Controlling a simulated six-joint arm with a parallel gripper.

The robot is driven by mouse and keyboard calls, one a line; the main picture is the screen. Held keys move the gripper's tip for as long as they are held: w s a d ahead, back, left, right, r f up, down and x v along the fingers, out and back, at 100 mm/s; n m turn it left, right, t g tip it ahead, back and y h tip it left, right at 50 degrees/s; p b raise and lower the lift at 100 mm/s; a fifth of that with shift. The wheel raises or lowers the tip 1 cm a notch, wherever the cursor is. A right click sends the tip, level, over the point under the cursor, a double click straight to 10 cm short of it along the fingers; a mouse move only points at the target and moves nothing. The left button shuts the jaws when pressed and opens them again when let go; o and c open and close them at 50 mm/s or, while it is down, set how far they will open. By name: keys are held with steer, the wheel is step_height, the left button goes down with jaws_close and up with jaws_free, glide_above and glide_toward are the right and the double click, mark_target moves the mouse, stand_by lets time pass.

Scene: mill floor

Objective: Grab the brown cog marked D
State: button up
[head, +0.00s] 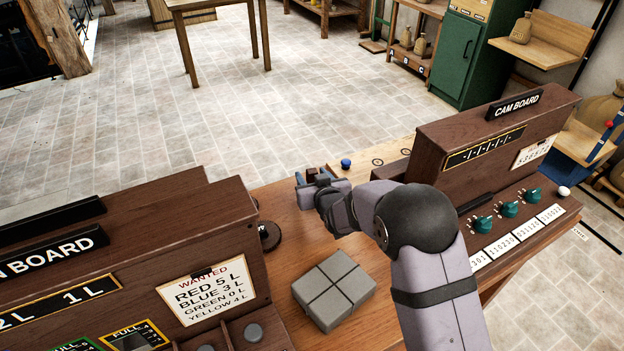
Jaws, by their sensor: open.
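My gripper (306,181) is at the end of my arm over the wooden bench, pointing away toward its far left edge. It is open. Small brown and bluish parts show at its fingertips; I cannot tell whether they belong to the gripper or to something behind it. A dark brown round piece (270,237) lies on the bench, left of and nearer than my gripper, partly hidden by the left board's cabinet. It may be a cog, but no letter D can be read on it. No other clearly brown cog shows.
A grey block with crossing grooves (335,288) lies on the bench in front of my gripper. A blue knob (346,163) is on a pale board beyond. The cam board cabinet (490,140) stands right, the other board's cabinet (130,260) left.

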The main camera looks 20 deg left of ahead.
steer(key=shift+p+x, duration=0.8)
steer(key=shift+x, duration=1.45)
steer(key=shift+d+f, duration=0.1)
steer(key=shift+f, duration=0.05)
steer(key=shift+c, duration=0.3)
steer(key=c, duration=1)
